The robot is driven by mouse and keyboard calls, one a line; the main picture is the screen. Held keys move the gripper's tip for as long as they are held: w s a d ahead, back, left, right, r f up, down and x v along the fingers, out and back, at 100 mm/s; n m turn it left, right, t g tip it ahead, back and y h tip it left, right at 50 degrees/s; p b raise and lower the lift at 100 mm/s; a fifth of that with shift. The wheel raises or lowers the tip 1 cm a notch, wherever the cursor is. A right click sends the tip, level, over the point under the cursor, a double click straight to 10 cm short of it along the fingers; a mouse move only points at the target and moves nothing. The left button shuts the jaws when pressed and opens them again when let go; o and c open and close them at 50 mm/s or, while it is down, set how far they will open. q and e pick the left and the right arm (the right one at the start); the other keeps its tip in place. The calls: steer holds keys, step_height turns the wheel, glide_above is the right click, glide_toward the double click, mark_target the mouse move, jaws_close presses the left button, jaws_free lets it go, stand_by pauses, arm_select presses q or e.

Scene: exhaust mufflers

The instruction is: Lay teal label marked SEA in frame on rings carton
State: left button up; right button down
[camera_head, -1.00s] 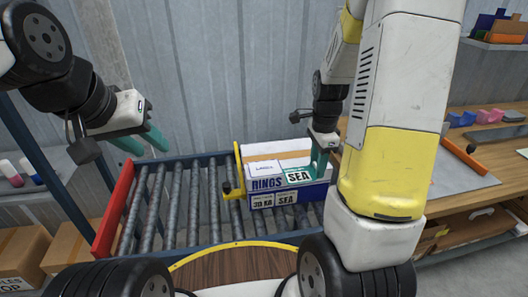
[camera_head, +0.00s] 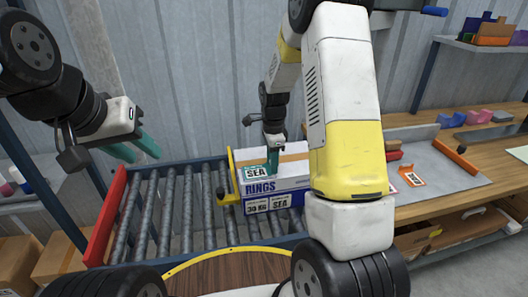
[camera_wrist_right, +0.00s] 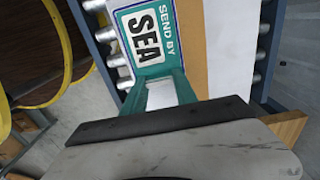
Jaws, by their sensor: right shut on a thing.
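The rings carton (camera_head: 275,188) stands on the roller conveyor, its front printed RINGS, 30 KG and SEA. The teal label marked SEA (camera_head: 255,172) is over the front left of the carton's top, where it hides the printed frame. It also shows in the right wrist view (camera_wrist_right: 146,32), reading SEND BY SEA. My right gripper (camera_head: 271,165) is shut on the label's edge, with its teal fingers pointing down. I cannot tell whether the label touches the carton top. My left gripper (camera_head: 136,150) is open and empty, left of the carton above the conveyor.
The roller conveyor (camera_head: 172,205) has a red end bar (camera_head: 107,215) at left. A yellow stop (camera_head: 231,178) stands at the carton's left side. An orange label (camera_head: 413,179) and a red block lie on the bench mat at right. Rollers left of the carton are clear.

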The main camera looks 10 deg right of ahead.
steer(key=shift+f, duration=0.2)
steer(key=c, duration=1)
jaws_free()
steer(key=shift+o, duration=0.2)
step_height(320, 180, up, 12)
steer(key=s+r+n+t+y, duration=0.1)
steer(key=s+r+n+t, duration=0.2)
steer(key=s+r+n, duration=0.65)
steer(key=s+a+r+n+t, duration=0.1)
steer(key=s+r+n, duration=0.1)
steer(key=s+n, duration=0.2)
steer(key=s+a+r+n+t+y, duration=0.1)
steer(key=s+n, duration=0.3)
steer(key=s, duration=0.6)
steer(key=shift+s+r+n+t, duration=0.35)
steer(key=shift+s+r+t, duration=0.05)
steer(key=shift+r+t, duration=0.25)
steer(key=shift+a, duration=0.1)
